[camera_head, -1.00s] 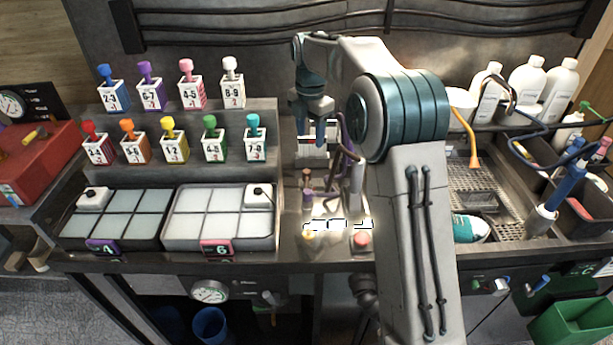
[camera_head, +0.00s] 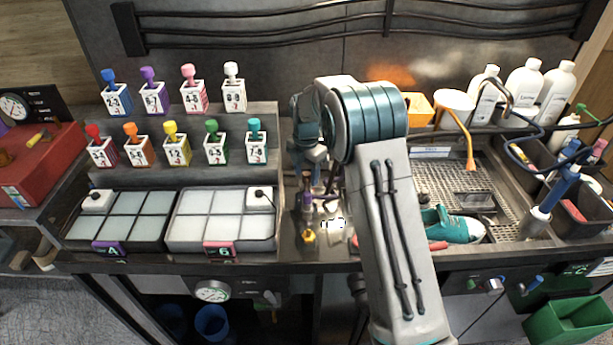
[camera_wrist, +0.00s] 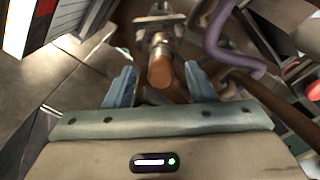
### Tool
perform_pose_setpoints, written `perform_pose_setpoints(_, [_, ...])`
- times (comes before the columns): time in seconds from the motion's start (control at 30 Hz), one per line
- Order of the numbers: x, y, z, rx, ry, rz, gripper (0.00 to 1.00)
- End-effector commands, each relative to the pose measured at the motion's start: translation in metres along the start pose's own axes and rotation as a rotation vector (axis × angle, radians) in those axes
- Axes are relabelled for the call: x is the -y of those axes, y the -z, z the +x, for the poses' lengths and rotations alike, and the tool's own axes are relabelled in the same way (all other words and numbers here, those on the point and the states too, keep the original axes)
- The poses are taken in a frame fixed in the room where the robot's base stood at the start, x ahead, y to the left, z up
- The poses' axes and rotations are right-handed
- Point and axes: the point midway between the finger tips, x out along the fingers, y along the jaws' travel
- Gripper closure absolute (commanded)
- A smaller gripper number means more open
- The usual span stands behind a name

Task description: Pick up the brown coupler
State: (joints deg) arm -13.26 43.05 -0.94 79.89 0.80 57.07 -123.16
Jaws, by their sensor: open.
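The brown coupler (camera_wrist: 160,70) shows in the wrist view as a short brown cylinder on a grey metal fitting. It lies in the gap ahead of my gripper (camera_wrist: 161,88), between the two blue-grey fingers. The fingers are apart, and I see no contact with the coupler. In the head view my gripper (camera_head: 316,174) points down over the narrow middle section of the bench. There, the gripper and arm hide the coupler, or it is too small to make out. A purple-topped fitting (camera_head: 306,193) and a yellow one (camera_head: 308,237) stand in front of the gripper.
A purple hose (camera_wrist: 222,40) and brown tubes (camera_wrist: 255,90) run close to the right finger in the wrist view. Compartment trays (camera_head: 180,235) lie left of the gripper. Numbered bottles (camera_head: 213,145) stand behind them. A teal sneaker (camera_head: 455,226) lies right of my arm.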

Motion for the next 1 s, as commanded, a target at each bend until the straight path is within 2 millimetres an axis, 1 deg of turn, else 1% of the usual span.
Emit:
perform_pose_setpoints(0.03, [0.001,0.0,0.005,-0.001,0.004,0.001,0.5])
perform_pose_setpoints(0.13, [0.001,-0.001,0.012,0.0,0.001,0.001,0.5])
perform_pose_setpoints(0.37, [0.001,-0.001,0.014,0.001,0.0,0.002,0.5])
perform_pose_setpoints(0.4, [0.001,-0.001,0.014,0.001,0.0,0.002,0.61])
perform_pose_setpoints(0.47, [0.001,-0.001,0.014,0.001,0.0,0.002,0.78])
perform_pose_setpoints(0.5, [0.001,-0.001,0.014,0.001,0.0,0.002,0.89])
perform_pose_setpoints(0.53, [0.001,-0.001,0.014,0.001,0.0,0.002,0.96])
perform_pose_setpoints(0.87, [0.0,-0.001,0.011,0.001,-0.002,0.002,0.96])
perform_pose_setpoints(0.97, [0.0,-0.001,0.001,0.002,-0.003,0.002,0.96])
perform_pose_setpoints(1.0, [0.0,-0.001,-0.006,0.003,-0.005,0.001,0.96])
